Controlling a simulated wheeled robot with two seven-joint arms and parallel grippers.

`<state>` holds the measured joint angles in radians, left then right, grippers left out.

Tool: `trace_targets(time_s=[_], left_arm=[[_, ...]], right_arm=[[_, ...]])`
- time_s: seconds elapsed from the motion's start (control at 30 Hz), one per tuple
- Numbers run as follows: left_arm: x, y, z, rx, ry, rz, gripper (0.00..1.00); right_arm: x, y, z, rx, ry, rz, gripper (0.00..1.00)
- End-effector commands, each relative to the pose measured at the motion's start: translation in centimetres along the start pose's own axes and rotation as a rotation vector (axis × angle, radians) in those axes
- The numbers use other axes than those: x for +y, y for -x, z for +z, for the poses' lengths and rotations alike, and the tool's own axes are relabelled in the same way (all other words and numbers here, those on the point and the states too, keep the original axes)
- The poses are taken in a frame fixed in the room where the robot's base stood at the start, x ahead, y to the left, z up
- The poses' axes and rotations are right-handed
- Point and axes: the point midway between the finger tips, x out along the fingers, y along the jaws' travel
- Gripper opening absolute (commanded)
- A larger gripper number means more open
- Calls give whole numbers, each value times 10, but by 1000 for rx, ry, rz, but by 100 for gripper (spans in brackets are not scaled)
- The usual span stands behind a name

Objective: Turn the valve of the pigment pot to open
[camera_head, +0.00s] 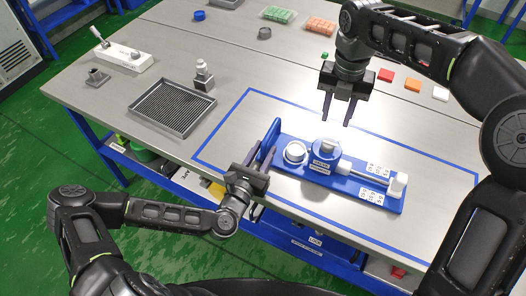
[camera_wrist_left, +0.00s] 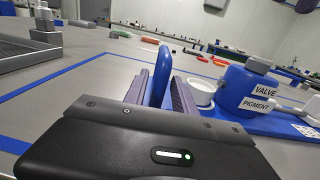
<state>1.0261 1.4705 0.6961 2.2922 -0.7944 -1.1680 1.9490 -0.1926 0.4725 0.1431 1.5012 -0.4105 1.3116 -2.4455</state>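The pigment pot (camera_head: 322,162) is a short blue cylinder with a grey valve knob (camera_head: 327,146) on top, fixed on a blue board (camera_head: 346,185). In the left wrist view the pot (camera_wrist_left: 240,95) bears labels reading VALVE and PIGMENT, under its grey knob (camera_wrist_left: 259,65). My left gripper (camera_head: 264,155) has its fingers on either side of the blue upright plate (camera_head: 271,133) at the board's left end; in the left wrist view they look closed against this plate (camera_wrist_left: 162,72). My right gripper (camera_head: 338,108) points down, open and empty, above and behind the pot, apart from the knob.
A white round cup (camera_head: 295,153) stands left of the pot. A white rod with a block (camera_head: 397,185) lies at the board's right, beside printed cards. Blue tape (camera_head: 222,126) frames the area. A grey mesh tray (camera_head: 172,107) is left; colored blocks (camera_head: 412,84) lie behind my right arm.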

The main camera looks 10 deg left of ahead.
Motion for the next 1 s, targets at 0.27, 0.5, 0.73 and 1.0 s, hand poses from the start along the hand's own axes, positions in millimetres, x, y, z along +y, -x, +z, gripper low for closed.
trace_targets(time_s=[0.27, 0.5, 0.73, 1.0], left_arm=[[0, 0, 0, 0, 0, 0, 8], [0, 0, 0, 0, 0, 0, 0], [0, 0, 0, 0, -1, 0, 0], [0, 0, 0, 0, -1, 0, 0]], right_arm=[[0, 0, 0, 0, 0, 0, 36], [0, 0, 0, 0, 0, 0, 36], [0, 0, 0, 0, 0, 0, 36], [0, 0, 0, 0, 0, 0, 36]])
